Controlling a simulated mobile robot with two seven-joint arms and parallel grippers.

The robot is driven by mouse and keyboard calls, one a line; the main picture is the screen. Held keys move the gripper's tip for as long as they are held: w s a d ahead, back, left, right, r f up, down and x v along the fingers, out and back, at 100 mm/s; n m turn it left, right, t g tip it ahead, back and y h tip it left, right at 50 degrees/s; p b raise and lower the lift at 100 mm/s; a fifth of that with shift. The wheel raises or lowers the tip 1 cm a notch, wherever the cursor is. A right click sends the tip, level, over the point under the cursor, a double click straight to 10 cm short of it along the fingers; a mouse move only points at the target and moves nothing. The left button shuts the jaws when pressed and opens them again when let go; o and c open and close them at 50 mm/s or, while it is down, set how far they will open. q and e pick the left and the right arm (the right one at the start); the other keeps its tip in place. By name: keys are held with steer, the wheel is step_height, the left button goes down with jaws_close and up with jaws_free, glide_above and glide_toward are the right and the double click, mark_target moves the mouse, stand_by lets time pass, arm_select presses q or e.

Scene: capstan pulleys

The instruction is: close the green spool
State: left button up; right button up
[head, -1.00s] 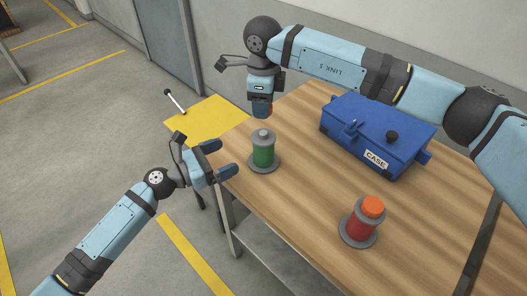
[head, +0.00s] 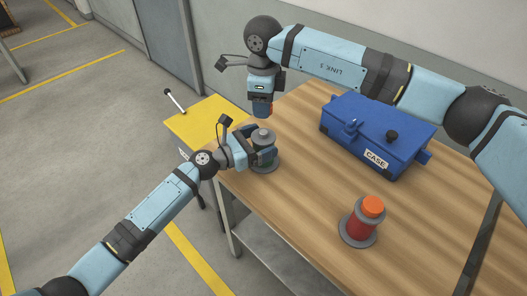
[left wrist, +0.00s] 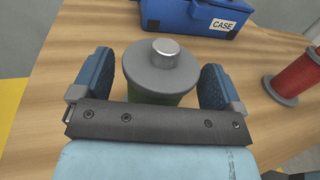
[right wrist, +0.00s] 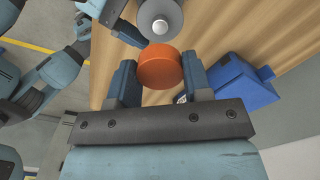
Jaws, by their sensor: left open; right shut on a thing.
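The green spool (head: 263,160) stands upright on the table, with a grey flange and a bare silver neck on top; its green body is mostly hidden by my left gripper (head: 255,150). In the left wrist view the spool's top (left wrist: 162,66) lies between the two open fingers, with a gap visible on each side. My right gripper (right wrist: 160,78) is shut on an orange cap (right wrist: 160,68), held above and beyond the green spool. The cap barely shows in the head view. In the right wrist view the spool's neck (right wrist: 161,28) appears just past the cap.
A red spool (head: 360,225) with an orange cap on top stands at the front of the table. A blue case (head: 375,135) labelled CASE sits at the back right. A yellow surface (head: 205,122) adjoins the table's left end. The wood between the case and red spool is clear.

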mark_target(263, 132)
arm_select(q)
steer(key=shift+w+d, duration=0.2)
steer(key=shift+d, duration=0.15)
steer(key=c, duration=1.2)
arm_select(e)
steer(key=shift+f, duration=2.55)
steer(key=shift+f, duration=0.1)
steer(key=shift+f, duration=0.75)
steer(key=shift+f, duration=0.6)
